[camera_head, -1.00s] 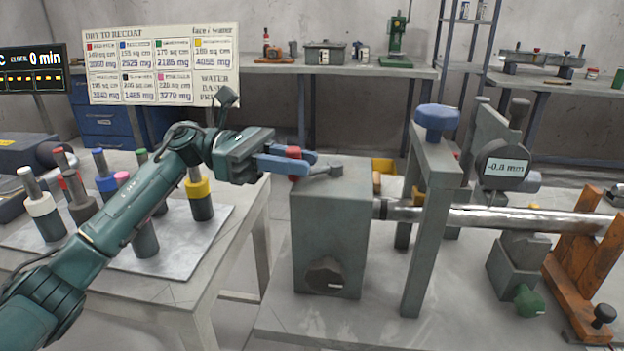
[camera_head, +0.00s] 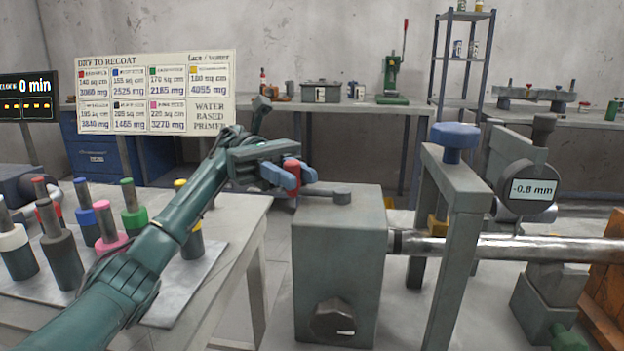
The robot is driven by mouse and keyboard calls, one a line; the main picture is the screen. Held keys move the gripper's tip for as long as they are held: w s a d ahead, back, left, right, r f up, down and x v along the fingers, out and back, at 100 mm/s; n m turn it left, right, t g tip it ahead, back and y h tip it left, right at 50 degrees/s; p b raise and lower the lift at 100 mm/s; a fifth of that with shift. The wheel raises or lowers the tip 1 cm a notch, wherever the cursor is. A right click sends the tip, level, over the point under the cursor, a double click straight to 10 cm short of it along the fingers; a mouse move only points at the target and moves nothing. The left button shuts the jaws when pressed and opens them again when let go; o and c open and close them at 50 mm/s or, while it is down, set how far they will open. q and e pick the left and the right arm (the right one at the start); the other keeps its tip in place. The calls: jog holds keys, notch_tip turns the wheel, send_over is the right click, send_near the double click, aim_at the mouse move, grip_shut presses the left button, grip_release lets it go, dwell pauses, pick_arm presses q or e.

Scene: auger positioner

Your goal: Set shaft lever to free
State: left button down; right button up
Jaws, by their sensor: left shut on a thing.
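The shaft lever is a grey arm (camera_head: 318,191) on top of the grey gearbox block (camera_head: 338,255), pivoting at a round grey hub (camera_head: 342,195). Its red knob (camera_head: 291,175) is at the left end, out past the block's left edge. My left gripper (camera_head: 288,178) has its blue fingers closed around the red knob. The steel shaft (camera_head: 500,247) runs right from the block. My right gripper is not in view.
A grey clamp frame with a blue knob (camera_head: 455,136) stands right of the block. A gauge (camera_head: 530,188) reads -0.8 mm above the shaft. Several coloured-top cylinders stand on the left table (camera_head: 225,232). A gap separates the tables.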

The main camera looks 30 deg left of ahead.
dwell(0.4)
pick_arm(q)
jog(key=c, duration=1.3)
grip_release()
notch_tip(320, 180, up, 10)
jog(key=shift+f+p, duration=0.2)
jog(key=shift+p, duration=0.8)
jog(key=shift+r, duration=0.25)
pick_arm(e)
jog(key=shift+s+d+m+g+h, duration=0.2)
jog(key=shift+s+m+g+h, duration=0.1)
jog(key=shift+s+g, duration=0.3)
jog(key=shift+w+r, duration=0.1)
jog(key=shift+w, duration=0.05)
